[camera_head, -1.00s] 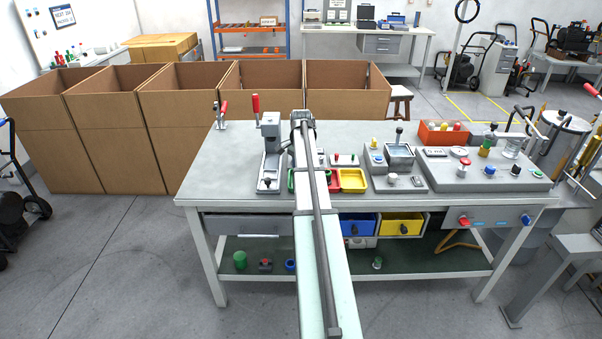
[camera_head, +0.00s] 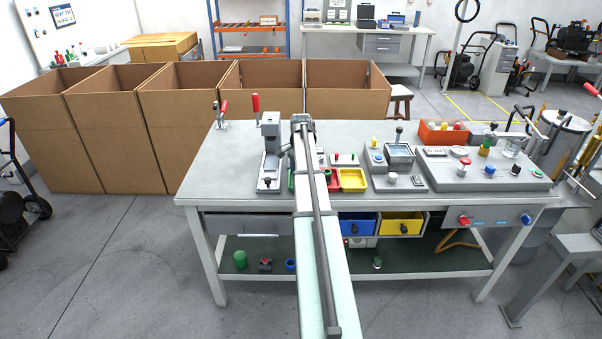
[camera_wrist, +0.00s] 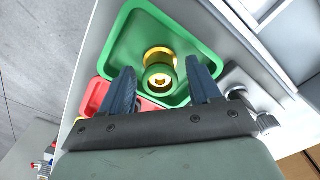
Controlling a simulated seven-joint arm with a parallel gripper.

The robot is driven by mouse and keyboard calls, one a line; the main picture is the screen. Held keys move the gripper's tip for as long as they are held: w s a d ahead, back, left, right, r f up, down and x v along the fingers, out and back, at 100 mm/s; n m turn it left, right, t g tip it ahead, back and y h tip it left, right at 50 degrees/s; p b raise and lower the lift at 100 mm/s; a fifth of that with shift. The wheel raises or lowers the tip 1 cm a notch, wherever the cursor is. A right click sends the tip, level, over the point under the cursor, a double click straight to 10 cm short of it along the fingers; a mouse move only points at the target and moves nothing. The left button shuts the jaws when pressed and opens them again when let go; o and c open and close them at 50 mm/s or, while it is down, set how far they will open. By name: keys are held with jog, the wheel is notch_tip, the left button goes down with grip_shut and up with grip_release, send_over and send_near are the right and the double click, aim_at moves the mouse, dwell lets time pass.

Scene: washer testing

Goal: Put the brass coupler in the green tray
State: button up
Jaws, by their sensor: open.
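The brass coupler (camera_wrist: 160,56), a shiny gold piece with flanged ends and green-looking surfaces, shows inside the green tray (camera_wrist: 124,45) in the wrist view. My gripper (camera_wrist: 160,67) is open. Its two dark fingers lie on either side of the coupler in the picture, with a visible gap to each side. I cannot tell how far above the tray floor the fingertips are. In the head view only a sliver of the green tray (camera_head: 291,180) shows left of my arm; the coupler and gripper fingers are hidden there.
A red tray (camera_head: 333,187) and a yellow tray (camera_head: 353,180) stand right of my arm. A grey press (camera_head: 270,150) stands close on the left. Test devices (camera_head: 398,155) and a control panel (camera_head: 485,172) fill the right side.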

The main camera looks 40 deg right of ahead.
jog(key=shift+r, duration=0.1)
notch_tip(320, 180, up, 12)
dwell(0.5)
